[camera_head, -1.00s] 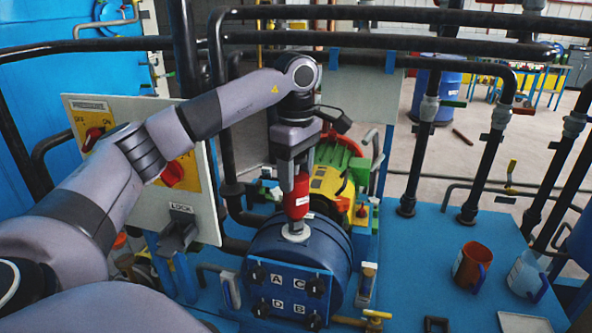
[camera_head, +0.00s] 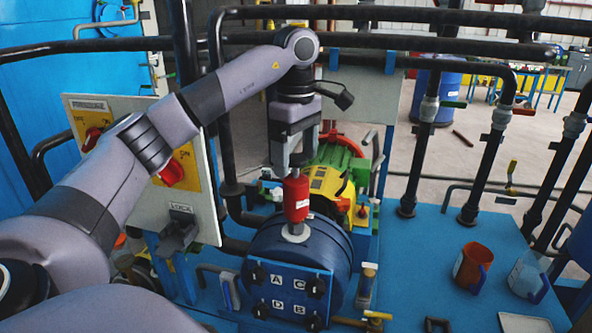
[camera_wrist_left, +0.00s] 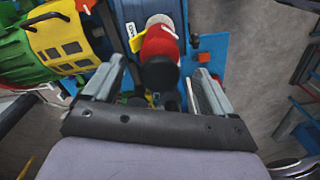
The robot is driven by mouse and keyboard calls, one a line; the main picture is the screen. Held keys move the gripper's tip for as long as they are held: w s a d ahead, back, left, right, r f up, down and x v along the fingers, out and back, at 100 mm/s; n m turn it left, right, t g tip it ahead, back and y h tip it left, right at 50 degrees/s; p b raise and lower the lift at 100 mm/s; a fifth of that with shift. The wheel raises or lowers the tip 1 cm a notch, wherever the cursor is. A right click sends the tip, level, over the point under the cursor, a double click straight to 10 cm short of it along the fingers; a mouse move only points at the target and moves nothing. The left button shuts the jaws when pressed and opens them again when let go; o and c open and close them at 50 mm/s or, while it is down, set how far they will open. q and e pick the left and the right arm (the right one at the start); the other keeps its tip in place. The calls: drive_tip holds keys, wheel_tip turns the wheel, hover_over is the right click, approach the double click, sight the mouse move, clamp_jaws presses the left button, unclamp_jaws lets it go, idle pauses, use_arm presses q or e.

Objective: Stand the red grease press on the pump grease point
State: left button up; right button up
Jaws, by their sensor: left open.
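The red grease press (camera_head: 296,199) stands upright on the pale grease point (camera_head: 295,233) on top of the blue pump drum (camera_head: 320,250). In the left wrist view the press (camera_wrist_left: 160,45) shows from above, with its dark round top between my fingers. My left gripper (camera_head: 294,160) is open, just above the press and around its top end at most; a finger hides part of the top in the head view. The fingers (camera_wrist_left: 159,72) stand apart on both sides, with visible gaps to the press. My right gripper is not in view.
Behind the pump is a yellow, green and red motor (camera_head: 335,175). A control panel (camera_head: 150,165) with red knobs stands at the left. Black pipes (camera_head: 400,40) run across the back.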

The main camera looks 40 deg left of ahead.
use_arm(q)
drive_tip(key=shift+r+p, duration=0.5)
drive_tip(key=shift+r, duration=0.8)
